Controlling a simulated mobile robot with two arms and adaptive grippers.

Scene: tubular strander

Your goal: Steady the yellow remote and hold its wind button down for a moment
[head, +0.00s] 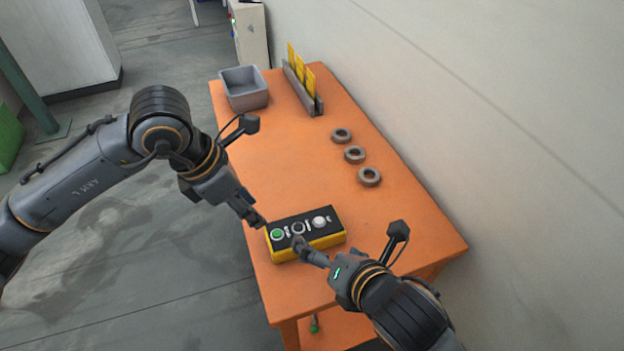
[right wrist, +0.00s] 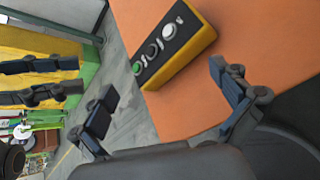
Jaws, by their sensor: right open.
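The yellow remote (head: 335,240) lies on the near end of the orange table, its black top facing up. It bears a green button (head: 277,233), a dark button (head: 298,228) and a white button (head: 319,221). Any button labels are too small to read. My left gripper (head: 257,221) is beside the remote's green-button end; its fingers stand slightly apart in the right wrist view (right wrist: 80,76), with nothing between them. My right gripper (head: 297,241) is open and empty at the remote's near long side. The remote (right wrist: 185,55) shows beyond its fingers; contact cannot be told.
The orange table (head: 290,165) stands along a pale wall. Three grey rings (head: 354,154) lie near its wall side. A grey bin (head: 245,88) and a rack with yellow cards (head: 309,80) are at the far end. The table's middle is clear.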

